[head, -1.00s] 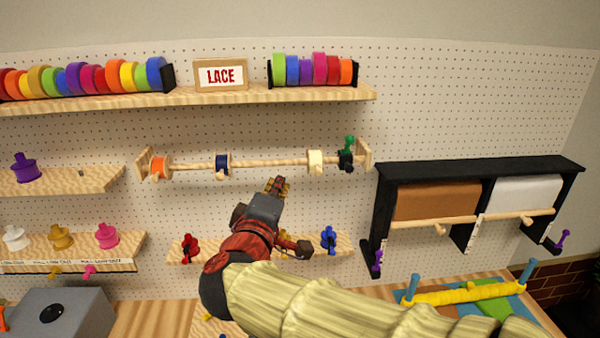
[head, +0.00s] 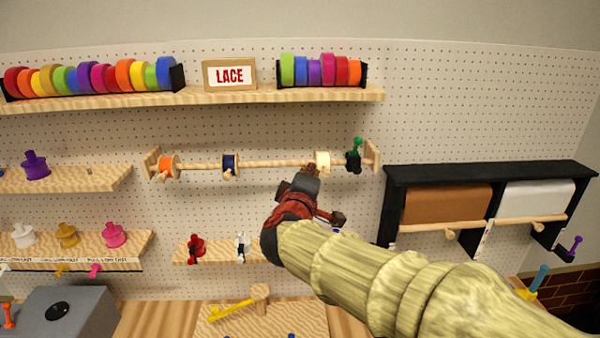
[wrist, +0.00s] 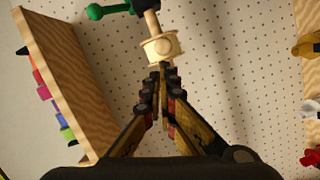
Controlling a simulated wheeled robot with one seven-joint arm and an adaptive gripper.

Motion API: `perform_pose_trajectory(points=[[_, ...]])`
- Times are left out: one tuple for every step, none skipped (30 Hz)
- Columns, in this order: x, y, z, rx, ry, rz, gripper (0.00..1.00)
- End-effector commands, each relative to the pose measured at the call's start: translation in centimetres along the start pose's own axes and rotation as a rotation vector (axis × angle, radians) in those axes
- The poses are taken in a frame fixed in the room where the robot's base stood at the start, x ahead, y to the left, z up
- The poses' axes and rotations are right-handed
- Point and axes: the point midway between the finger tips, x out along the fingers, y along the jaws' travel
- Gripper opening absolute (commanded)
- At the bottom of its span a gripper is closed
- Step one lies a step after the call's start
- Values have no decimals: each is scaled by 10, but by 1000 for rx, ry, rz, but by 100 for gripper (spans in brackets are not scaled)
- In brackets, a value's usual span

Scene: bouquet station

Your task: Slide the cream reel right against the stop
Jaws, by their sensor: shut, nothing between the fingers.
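The cream reel (head: 322,163) sits on the wooden rod (head: 275,164) near its right end, a short gap left of the black stop with a green knob (head: 354,158). The reel also shows in the wrist view (wrist: 161,47), with the green-knobbed stop (wrist: 115,9) beyond it. My gripper (head: 311,170) is shut and empty. Its fingertips are at the left side of the cream reel, very close to it; in the wrist view the tips (wrist: 160,68) appear right at the reel's edge. I cannot tell whether they touch.
An orange reel (head: 167,167) and a navy reel (head: 230,165) sit further left on the rod. A shelf with colourful rolls (head: 240,97) runs above. A black paper-roll rack (head: 490,170) stands to the right.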

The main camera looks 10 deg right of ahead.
Motion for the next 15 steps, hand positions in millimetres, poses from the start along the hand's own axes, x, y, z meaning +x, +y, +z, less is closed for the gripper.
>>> perform_pose_trajectory(points=[[0, 0, 1, -1, 0, -1, 0], [0, 0, 2, -1, 1, -1, 0], [0, 0, 2, -1, 1, -1, 0], [0, 0, 2, -1, 1, -1, 0], [0, 0, 2, -1, 1, -1, 0], [0, 0, 2, -1, 1, -1, 0], [0, 0, 2, -1, 1, -1, 0], [0, 0, 2, -1, 1, -1, 0], [0, 0, 2, -1, 1, -1, 0], [0, 0, 2, -1, 1, -1, 0], [0, 0, 2, -1, 1, -1, 0], [1, 1, 4, -1, 0, 0, 0], [2, 2, 6, -2, 0, 0, 0], [3, 4, 10, -2, -2, 1, 0], [4, 7, 16, -1, -3, 2, 0]])
